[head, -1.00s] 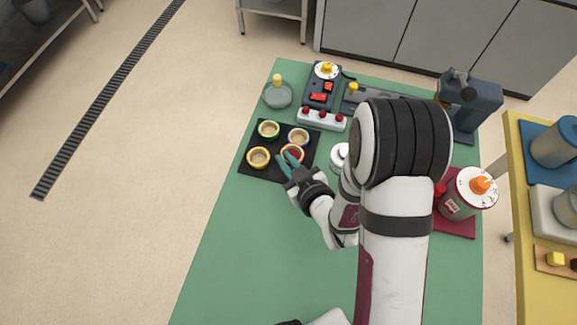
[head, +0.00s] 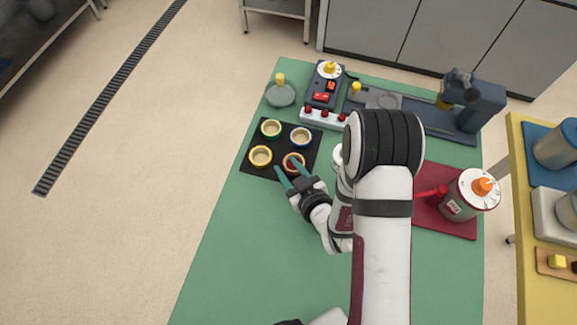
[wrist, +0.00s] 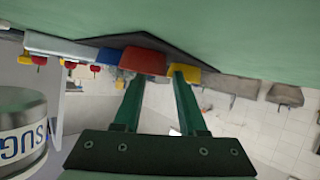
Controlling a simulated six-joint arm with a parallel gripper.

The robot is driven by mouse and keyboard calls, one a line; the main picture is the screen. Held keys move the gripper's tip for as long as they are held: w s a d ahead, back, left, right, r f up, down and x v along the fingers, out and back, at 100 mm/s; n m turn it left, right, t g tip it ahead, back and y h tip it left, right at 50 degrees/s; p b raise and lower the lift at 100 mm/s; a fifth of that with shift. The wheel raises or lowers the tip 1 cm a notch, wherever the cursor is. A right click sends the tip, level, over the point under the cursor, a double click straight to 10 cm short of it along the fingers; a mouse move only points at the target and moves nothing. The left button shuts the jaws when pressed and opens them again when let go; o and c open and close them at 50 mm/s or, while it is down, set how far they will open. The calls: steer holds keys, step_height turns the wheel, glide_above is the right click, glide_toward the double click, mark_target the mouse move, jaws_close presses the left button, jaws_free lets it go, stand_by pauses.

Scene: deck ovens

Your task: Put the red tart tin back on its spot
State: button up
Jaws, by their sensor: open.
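The red tart tin (head: 294,163) sits on the black mat (head: 281,150), at its near right corner. My gripper (head: 285,165) is open at the tin's near side, and its right finger overlaps the tin's rim in the head view. In the wrist view the red tin (wrist: 142,62) shows just past the fingertips (wrist: 157,77), closer to the left finger, with clear room between the fingers. Whether a finger touches the tin I cannot tell. The mat also holds a yellow tin (head: 260,156), a green tin (head: 271,129) and a blue tin (head: 301,136).
A control box (head: 322,88) and a strip with red knobs (head: 325,118) stand behind the mat. A labelled canister (wrist: 20,130) is close on the left in the wrist view. The green table front left is clear.

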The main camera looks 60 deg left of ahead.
steer(key=v, duration=0.7)
steer(key=shift+d, duration=0.2)
steer(key=shift+r, duration=0.1)
